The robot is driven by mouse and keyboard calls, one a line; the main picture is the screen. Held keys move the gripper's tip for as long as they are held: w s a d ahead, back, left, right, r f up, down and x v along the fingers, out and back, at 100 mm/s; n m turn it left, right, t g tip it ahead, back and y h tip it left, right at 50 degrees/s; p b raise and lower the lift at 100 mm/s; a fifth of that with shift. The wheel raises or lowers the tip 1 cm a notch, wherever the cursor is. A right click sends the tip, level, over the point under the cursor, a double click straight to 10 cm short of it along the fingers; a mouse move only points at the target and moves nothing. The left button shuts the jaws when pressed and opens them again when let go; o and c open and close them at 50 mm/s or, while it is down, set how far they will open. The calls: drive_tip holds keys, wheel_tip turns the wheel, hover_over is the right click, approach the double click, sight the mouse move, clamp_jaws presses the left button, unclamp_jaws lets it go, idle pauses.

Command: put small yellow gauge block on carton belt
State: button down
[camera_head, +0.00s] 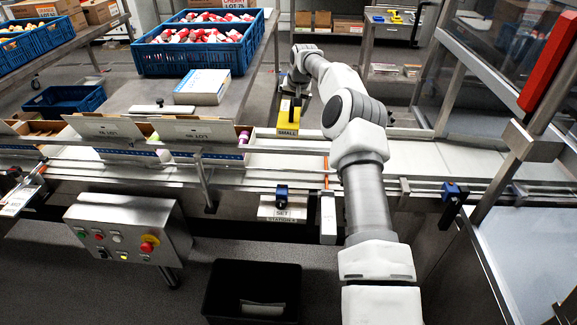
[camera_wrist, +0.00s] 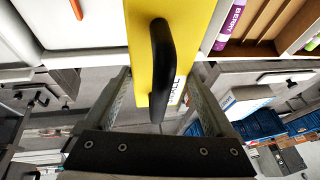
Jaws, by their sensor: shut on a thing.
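The small yellow gauge block (camera_head: 287,122), labelled "SMALL", is at the back edge of the carton belt (camera_head: 460,160) in the head view. I cannot tell whether it touches the belt. In the wrist view the yellow block (camera_wrist: 188,22) fills the upper middle, with its black handle (camera_wrist: 161,55) towards me. My gripper (camera_head: 294,84) is shut on the block by its handle end; its two fingers (camera_wrist: 156,86) lie on either side in the wrist view. My arm hides part of the belt in the head view.
Open cartons (camera_head: 105,127) stand on the belt to the left, one with a purple lolly (camera_head: 244,137) at its end. A blue crate of lollies (camera_head: 196,42) and a white box (camera_head: 202,87) sit on the table behind. The belt right of my arm is clear.

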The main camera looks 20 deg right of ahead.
wheel_tip(320, 180, down, 4)
drive_tip(key=shift+f+b, duration=0.2)
drive_tip(key=shift+b, duration=0.95)
wheel_tip(320, 180, down, 10)
drive_tip(key=shift+r, duration=0.1)
unclamp_jaws()
